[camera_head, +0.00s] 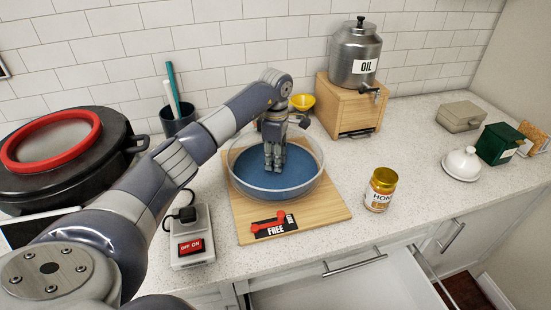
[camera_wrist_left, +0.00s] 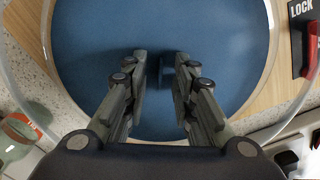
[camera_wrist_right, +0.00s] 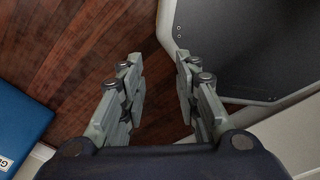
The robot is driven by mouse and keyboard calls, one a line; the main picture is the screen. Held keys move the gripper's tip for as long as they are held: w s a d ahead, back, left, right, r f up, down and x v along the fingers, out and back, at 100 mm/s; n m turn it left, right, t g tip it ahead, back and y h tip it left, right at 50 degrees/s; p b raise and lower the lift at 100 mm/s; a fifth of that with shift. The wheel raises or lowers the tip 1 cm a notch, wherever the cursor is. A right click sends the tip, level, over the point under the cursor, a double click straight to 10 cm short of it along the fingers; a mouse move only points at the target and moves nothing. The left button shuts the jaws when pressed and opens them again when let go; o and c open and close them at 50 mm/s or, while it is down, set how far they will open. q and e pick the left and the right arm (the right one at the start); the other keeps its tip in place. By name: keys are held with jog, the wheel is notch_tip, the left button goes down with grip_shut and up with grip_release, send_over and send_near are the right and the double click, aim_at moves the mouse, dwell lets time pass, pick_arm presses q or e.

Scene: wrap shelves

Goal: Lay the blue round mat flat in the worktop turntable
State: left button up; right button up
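The blue round mat (camera_head: 295,179) lies inside the clear, glass-walled turntable (camera_head: 236,170) and looks flat on its floor. The turntable sits on a wooden board. My left gripper (camera_head: 275,163) points down inside the turntable over the mat. In the left wrist view the mat (camera_wrist_left: 205,35) fills most of the round wall. My left gripper's fingers (camera_wrist_left: 161,75) stand apart there, with a small dark blue tab (camera_wrist_left: 166,73) between them, nearer the right finger. My right gripper (camera_wrist_right: 160,75) is open and empty above a dark wood floor, outside the head view.
A red lever on a FREE/LOCK plate (camera_head: 275,228) is at the board's front. A honey jar (camera_head: 380,189) stands right of the board, a switch box (camera_head: 192,243) left. An oil dispenser (camera_head: 355,55) stands behind. A drawer (camera_head: 350,285) is open below.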

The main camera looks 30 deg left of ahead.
pick_arm(q)
notch_tip(320, 180, up, 12)
jog(key=b, duration=0.3)
jog(key=shift+r, duration=0.15)
dwell(0.5)
